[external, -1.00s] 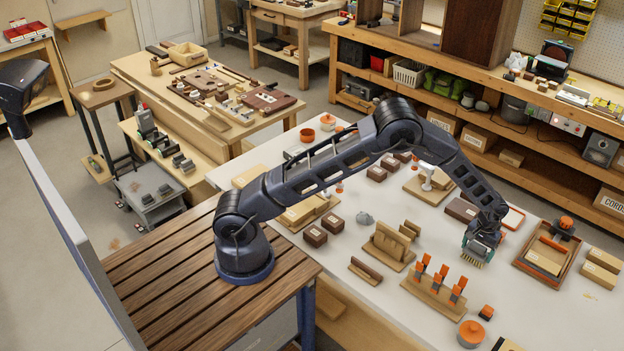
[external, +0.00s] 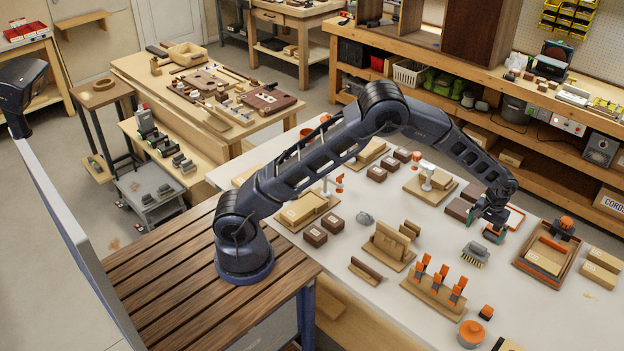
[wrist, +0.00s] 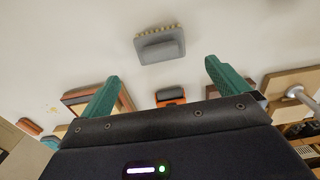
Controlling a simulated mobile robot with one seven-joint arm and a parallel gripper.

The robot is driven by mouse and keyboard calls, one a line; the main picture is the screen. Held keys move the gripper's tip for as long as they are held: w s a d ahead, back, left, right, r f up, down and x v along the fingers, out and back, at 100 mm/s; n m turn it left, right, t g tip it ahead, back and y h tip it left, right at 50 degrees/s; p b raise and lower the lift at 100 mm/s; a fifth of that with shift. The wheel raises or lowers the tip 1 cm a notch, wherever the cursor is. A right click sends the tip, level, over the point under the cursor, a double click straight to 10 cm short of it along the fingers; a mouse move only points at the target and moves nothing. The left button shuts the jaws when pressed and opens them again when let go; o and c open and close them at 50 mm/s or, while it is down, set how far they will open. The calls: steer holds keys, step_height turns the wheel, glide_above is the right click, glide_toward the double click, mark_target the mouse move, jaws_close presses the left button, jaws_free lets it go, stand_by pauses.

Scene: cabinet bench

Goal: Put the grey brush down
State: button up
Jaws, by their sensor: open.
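The grey brush (external: 475,253) lies on the white table top, its pale bristles showing along its lower edge in the external view. In the wrist view the brush (wrist: 160,45) lies ahead of the fingertips, apart from them, with bare table around it. My gripper (external: 494,232) is up and to the right of the brush in the external view, empty. In the wrist view its two green fingers (wrist: 162,78) stand wide apart with nothing between them touching.
A wooden tray (external: 519,262) with blocks stands right of the brush. A rack with orange-handled tools (external: 433,299) is below left. A wooden holder (external: 389,247) stands left.

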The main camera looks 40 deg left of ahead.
steer(key=a+r, duration=1.7)
steer(key=r, duration=0.1)
steer(key=s+a+r+t, duration=0.1)
steer(key=s+a+r, duration=0.2)
steer(key=a, duration=0.2)
steer(key=s+a+r+h, duration=0.1)
steer(key=s+a+r, duration=0.25)
steer(key=a, duration=0.25)
steer(key=s+a+r+t, duration=0.1)
steer(key=s+a+r, duration=0.1)
steer(key=a+r, duration=0.25)
steer(key=s+a+r+t, duration=0.1)
steer(key=s+a+r, duration=0.2)
steer(key=s+a, duration=1.15)
steer(key=s+a+f, duration=0.1)
steer(key=s+a, duration=0.2)
steer(key=s, duration=0.4)
steer(key=s+a+f+t+y, duration=0.1)
steer(key=s+a+f, duration=0.1)
steer(key=s+a, duration=0.2)
steer(key=s, duration=0.3)
steer(key=shift+t, duration=0.3)
